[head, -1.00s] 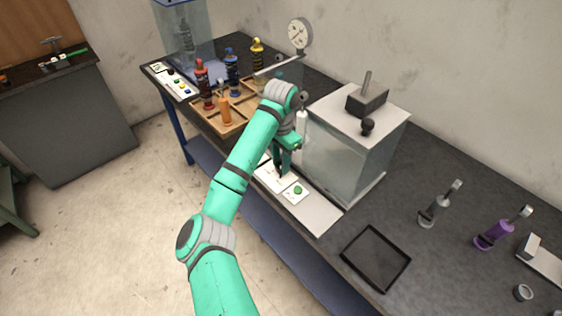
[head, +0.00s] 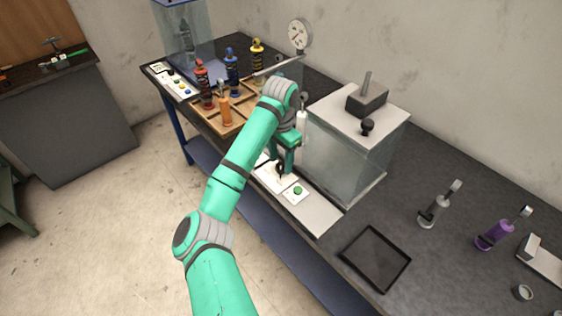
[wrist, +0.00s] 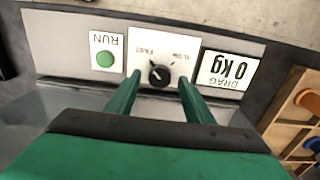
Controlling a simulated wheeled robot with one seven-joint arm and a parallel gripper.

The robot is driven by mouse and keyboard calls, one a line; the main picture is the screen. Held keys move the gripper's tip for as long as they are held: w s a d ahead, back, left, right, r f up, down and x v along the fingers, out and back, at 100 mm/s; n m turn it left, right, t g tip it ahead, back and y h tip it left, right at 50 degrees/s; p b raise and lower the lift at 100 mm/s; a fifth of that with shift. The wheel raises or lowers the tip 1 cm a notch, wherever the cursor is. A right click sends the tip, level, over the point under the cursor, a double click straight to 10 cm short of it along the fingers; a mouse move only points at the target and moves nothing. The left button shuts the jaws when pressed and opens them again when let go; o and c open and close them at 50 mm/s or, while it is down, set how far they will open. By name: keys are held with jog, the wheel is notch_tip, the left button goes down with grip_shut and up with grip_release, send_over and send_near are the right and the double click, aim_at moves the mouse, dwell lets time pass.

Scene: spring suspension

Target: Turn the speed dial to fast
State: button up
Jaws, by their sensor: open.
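The speed dial (wrist: 158,75) is a small black knob on a white plate (wrist: 178,50) in the wrist view. The plate's lettering appears upside down, with FAST at the upper left and SLOW at the upper right. A small pale mark shows on the knob, but its exact setting is too small to tell. My gripper (wrist: 160,94) is open, its two green fingers apart on either side of the knob and seemingly not touching it. In the head view my gripper (head: 282,172) points down over the panel's white plate and largely hides the dial.
A green RUN button (wrist: 105,60) and a DRAG display reading 0 kg (wrist: 228,69) flank the dial. A clear-walled tank (head: 340,150) stands close behind the panel. A wooden tray (head: 236,128) with shock absorbers is at the left, and a black tray (head: 375,258) at the right.

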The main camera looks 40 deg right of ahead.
aim_at(281, 166)
notch_tip(281, 166, up, 10)
dwell(0.5)
jog(key=shift+f, duration=0.15)
